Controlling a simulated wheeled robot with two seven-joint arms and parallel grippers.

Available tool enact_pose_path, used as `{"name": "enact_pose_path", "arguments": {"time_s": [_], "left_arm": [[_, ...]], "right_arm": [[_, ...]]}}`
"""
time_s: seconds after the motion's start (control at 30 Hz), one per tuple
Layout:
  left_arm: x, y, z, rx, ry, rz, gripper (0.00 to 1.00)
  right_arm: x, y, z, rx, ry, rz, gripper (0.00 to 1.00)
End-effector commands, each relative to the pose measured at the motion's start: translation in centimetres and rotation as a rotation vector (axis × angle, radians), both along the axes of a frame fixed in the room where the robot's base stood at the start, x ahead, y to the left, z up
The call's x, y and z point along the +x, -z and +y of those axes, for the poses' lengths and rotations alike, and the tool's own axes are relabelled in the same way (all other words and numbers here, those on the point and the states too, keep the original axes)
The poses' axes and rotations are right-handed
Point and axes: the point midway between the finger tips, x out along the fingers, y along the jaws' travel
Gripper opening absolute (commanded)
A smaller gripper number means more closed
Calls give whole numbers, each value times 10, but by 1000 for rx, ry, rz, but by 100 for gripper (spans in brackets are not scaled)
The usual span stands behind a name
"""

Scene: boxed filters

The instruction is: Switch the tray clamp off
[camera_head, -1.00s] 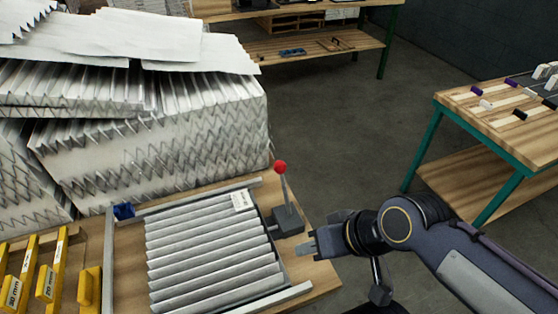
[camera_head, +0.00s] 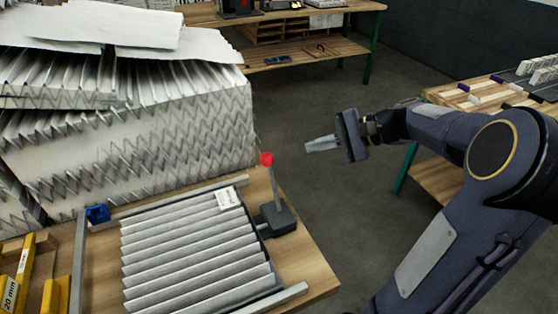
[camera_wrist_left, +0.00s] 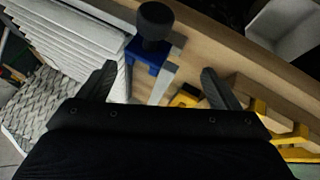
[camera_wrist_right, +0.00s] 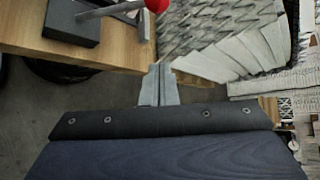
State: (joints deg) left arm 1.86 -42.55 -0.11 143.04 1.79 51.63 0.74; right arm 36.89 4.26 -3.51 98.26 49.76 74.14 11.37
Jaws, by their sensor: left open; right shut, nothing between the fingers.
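The tray clamp's lever with a red ball (camera_head: 267,159) stands on a dark base (camera_head: 277,219) at the right side of the tray. The lever leans slightly, its ball up and to the left in the head view. The tray, with metal rails (camera_head: 277,299), holds a pleated filter (camera_head: 190,250). My right gripper (camera_head: 308,147) is shut and empty, to the right of the red ball and apart from it. In the right wrist view the red ball (camera_wrist_right: 157,5) shows at the top edge, beyond the shut fingers (camera_wrist_right: 158,85). My left gripper (camera_wrist_left: 160,80) is open and empty, seen only in its wrist view, above the table.
A blue part with a black knob (camera_wrist_left: 155,22) is at the tray's far left corner. Yellow gauge blocks (camera_head: 25,272) lie at the left. Tall pleated stacks (camera_head: 150,120) stand behind the tray. Open floor (camera_head: 310,100) lies to the right, with another bench (camera_head: 435,180) beyond.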

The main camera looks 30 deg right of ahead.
Motion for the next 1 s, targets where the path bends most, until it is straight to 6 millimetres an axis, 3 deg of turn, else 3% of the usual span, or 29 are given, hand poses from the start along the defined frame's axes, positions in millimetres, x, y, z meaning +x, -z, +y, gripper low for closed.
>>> {"name": "enact_pose_path", "arguments": {"time_s": [0.5, 1.0], "left_arm": [[0, -1, 0, 0, 0, 0, 85], [0, -11, 0, 0, 0, 0, 85]], "right_arm": [[6, 4, 0, 13, 9, 1, 0], [61, 47, 66, 15, 5, 2, 0]]}}
